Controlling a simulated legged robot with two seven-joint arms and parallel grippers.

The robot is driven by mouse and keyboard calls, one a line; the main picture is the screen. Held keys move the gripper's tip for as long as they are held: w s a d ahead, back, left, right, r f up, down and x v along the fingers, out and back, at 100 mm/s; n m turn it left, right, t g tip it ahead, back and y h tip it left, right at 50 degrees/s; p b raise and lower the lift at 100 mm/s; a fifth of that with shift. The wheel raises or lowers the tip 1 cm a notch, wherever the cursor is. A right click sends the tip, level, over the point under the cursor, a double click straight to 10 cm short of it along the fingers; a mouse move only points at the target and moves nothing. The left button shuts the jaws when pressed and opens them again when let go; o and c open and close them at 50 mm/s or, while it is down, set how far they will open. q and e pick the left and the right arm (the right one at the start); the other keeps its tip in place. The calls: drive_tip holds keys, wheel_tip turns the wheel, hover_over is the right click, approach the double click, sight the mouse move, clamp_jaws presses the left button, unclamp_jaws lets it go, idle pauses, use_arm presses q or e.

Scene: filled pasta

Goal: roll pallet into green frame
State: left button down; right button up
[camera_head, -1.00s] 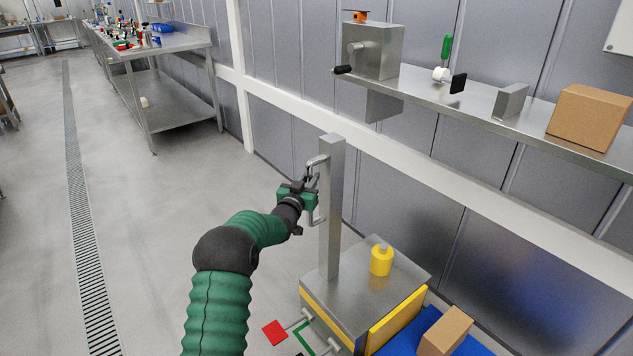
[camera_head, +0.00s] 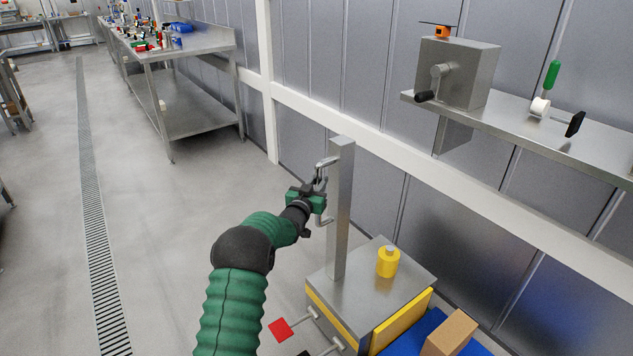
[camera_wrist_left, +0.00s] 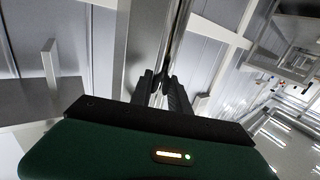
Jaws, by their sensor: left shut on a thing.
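A wheeled metal pallet truck (camera_head: 350,296) with yellow side panels and an upright post (camera_head: 341,210) stands at the lower middle of the head view. My left gripper (camera_head: 318,190) is shut on the bent metal handle (camera_head: 321,224) on the left side of the post. The left wrist view shows its dark fingers (camera_wrist_left: 163,88) closed around the handle bar. A blue pallet (camera_head: 425,324) carrying a cardboard box (camera_head: 449,334) shows beside the truck at the bottom edge. No green frame can be made out now. My right gripper is out of view.
A yellow weight (camera_head: 388,261) stands on the truck's top. A wall shelf (camera_head: 520,125) with a crank box (camera_head: 458,72) is at right. A steel workbench (camera_head: 190,55) is at back left. Open floor with a drain grate (camera_head: 95,220) lies left.

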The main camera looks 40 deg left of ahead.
use_arm(q)
drive_tip(key=shift+a, duration=0.25)
drive_tip(key=shift+w+r, duration=0.1)
drive_tip(key=c, duration=1.3)
unclamp_jaws()
drive_tip(key=shift+w, duration=0.1)
drive_tip(key=shift+o, duration=0.2)
drive_tip(key=p+v, duration=0.3)
drive_tip(key=v, duration=1.4)
drive_tip(key=shift+a, duration=0.1)
